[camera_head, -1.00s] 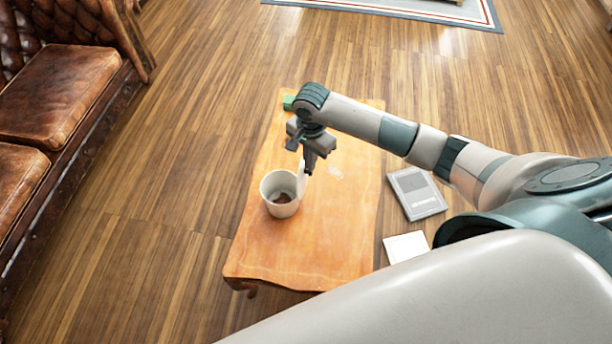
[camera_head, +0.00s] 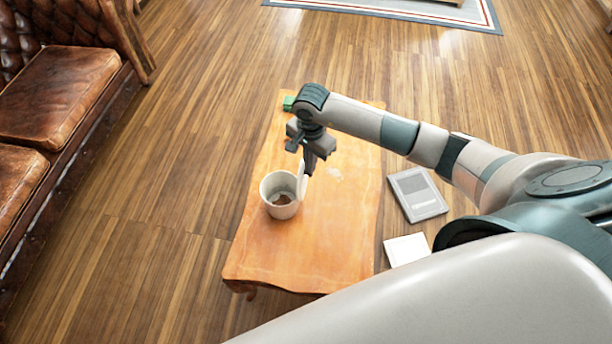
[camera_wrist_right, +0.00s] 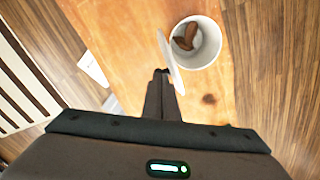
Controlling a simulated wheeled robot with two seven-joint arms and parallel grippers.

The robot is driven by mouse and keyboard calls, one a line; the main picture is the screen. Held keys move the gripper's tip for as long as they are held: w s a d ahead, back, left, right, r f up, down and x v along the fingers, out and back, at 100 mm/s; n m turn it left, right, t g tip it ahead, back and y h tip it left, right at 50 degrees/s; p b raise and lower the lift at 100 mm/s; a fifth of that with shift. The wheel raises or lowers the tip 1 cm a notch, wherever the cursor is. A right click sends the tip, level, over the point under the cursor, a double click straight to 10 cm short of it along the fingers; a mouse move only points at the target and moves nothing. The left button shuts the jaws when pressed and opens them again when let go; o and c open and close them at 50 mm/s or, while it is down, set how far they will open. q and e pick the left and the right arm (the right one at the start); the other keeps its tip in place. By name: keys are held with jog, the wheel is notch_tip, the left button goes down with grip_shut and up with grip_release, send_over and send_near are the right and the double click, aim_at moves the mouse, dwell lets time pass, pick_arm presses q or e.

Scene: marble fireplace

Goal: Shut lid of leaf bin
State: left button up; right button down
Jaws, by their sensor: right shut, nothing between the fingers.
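The leaf bin (camera_head: 282,207) is a white round container standing upright on the wooden table, with brown contents inside. It also shows in the right wrist view (camera_wrist_right: 208,56), its mouth uncovered. Its white lid (camera_head: 301,180) stands raised at the bin's rim, on the side towards my right gripper; in the right wrist view the lid (camera_wrist_right: 169,62) is seen nearly edge-on. My right gripper (camera_head: 309,170) is shut and empty, with its fingertips right beside the outer face of the lid. I cannot tell whether they touch it. My left gripper is not in view.
The wooden table (camera_head: 325,235) is mostly clear in front of the bin. A green object (camera_head: 288,103) sits at its far end. A grey book (camera_head: 417,193) and a white item (camera_head: 406,249) lie right of the table. A brown leather sofa (camera_head: 55,95) stands at left.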

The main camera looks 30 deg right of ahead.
jog(key=shift+w+a, duration=0.1)
jog(key=w+a+b, duration=0.4)
jog(key=a, duration=0.2)
jog(key=shift+w+a, duration=0.15)
jog(key=shift+w, duration=0.25)
dwell(0.8)
jog(key=shift+f+b, duration=0.2)
jog(key=shift+b, duration=0.15)
notch_tip(320, 180, up, 6)
jog(key=p, duration=0.3)
jog(key=shift+r, duration=0.2)
dwell(0.4)
jog(key=shift+a, duration=0.15)
